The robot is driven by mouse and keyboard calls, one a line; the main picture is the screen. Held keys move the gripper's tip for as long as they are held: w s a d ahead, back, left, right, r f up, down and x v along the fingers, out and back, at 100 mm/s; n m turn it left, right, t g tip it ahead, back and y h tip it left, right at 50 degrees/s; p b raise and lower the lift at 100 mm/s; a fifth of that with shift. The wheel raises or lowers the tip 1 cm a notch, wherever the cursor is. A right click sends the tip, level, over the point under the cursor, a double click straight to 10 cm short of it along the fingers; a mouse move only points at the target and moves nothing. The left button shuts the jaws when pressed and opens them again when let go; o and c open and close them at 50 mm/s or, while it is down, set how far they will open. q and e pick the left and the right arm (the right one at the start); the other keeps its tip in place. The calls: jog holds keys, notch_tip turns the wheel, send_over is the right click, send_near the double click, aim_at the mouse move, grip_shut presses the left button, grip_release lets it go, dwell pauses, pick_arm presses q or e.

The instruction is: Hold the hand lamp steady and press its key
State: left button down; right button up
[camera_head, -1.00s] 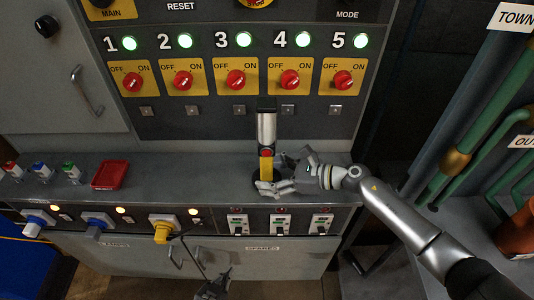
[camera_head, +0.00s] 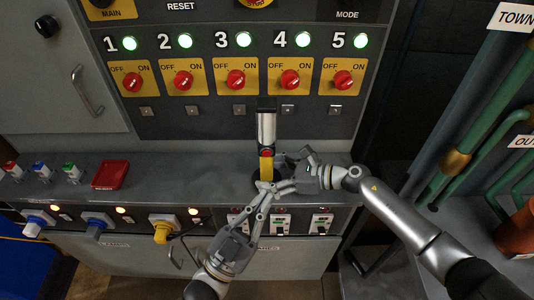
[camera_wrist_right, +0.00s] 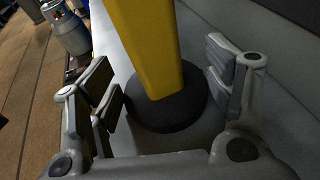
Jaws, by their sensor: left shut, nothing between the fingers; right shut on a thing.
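The hand lamp (camera_head: 266,130) stands upright on the grey console ledge, with a silver body, black top and yellow handle (camera_wrist_right: 147,45). Its red key (camera_head: 266,153) faces me on the handle's upper part. In the right wrist view the handle rises from a round dark base (camera_wrist_right: 168,105). My right gripper (camera_head: 276,175) comes from the right and is shut on the handle, one finger on each side. My left gripper (camera_head: 266,187) is shut and empty, its tips in front of the handle's lower part, below the key. Whether they touch it, I cannot tell.
Behind the lamp is a panel of red switches (camera_head: 236,79) under green lights. A red tray (camera_head: 111,174) and several small coloured buttons (camera_head: 41,171) lie left on the ledge. Small switches (camera_head: 281,223) line the front face. The ledge between tray and lamp is clear.

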aim_at(263, 163)
pick_arm(q)
jog(key=w+r, duration=0.1)
jog(key=w, duration=0.7)
jog(key=shift+w+h, duration=0.25)
jog(key=shift+h, duration=0.05)
dwell(1.3)
jog(key=shift+w, duration=0.4)
dwell(0.4)
jog(key=shift+s, duration=0.45)
jog(key=shift+s, duration=0.1)
